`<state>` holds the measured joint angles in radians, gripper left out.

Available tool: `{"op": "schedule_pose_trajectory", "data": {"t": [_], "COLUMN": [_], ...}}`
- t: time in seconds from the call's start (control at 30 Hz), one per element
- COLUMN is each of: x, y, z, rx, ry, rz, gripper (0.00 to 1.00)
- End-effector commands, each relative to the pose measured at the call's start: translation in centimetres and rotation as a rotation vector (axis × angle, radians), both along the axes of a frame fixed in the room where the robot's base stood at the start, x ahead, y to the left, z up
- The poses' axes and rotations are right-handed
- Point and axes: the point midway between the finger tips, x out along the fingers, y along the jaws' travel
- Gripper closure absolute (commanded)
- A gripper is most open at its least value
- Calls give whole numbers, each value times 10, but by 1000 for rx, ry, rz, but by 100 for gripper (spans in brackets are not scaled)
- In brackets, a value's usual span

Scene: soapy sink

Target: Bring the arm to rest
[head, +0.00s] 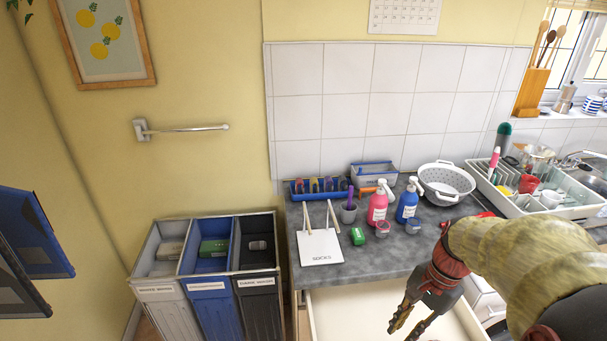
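My gripper (408,318) hangs in front of the counter, over an open drawer (345,312). Its two fingers point down and to the left, with a gap between them, and I see nothing held there. My arm (500,255) comes in from the lower right, bent, in a yellowish sleeve with dark red joints. The gripper is apart from the counter items in this view. The part of the drawer behind the gripper and arm is hidden.
The grey counter (360,263) holds a pink bottle (377,209), a blue bottle (407,205), a white colander (446,183), a white board (320,247) and a dish rack (530,205). Three bins (205,268) stand at left. The counter's front edge lies close behind my gripper.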

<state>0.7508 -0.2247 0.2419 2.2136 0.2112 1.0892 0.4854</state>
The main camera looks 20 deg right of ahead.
Motion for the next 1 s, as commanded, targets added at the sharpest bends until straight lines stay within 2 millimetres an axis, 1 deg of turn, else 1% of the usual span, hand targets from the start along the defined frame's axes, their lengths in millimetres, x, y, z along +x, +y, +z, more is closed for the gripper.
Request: {"op": "schedule_pose_trajectory", "data": {"t": [0.03, 0.2, 0.3, 0.5, 0.6, 0.7, 0.8, 1.0], "x": [7, 20, 23, 20, 17, 13, 11, 10], "y": [15, 57, 83, 132, 150, 163, 169, 171], "z": [12, 45, 64, 99, 111, 120, 124, 126], "rx": [-45, -187, -266, -415, -474, -514, -538, -545], "ry": [-39, -167, -249, -417, -489, -541, -569, -577], "rz": [100, 428, 619, 977, 1114, 1206, 1257, 1276], "gripper": [80, 80, 80, 80, 80, 80, 80, 80]}}
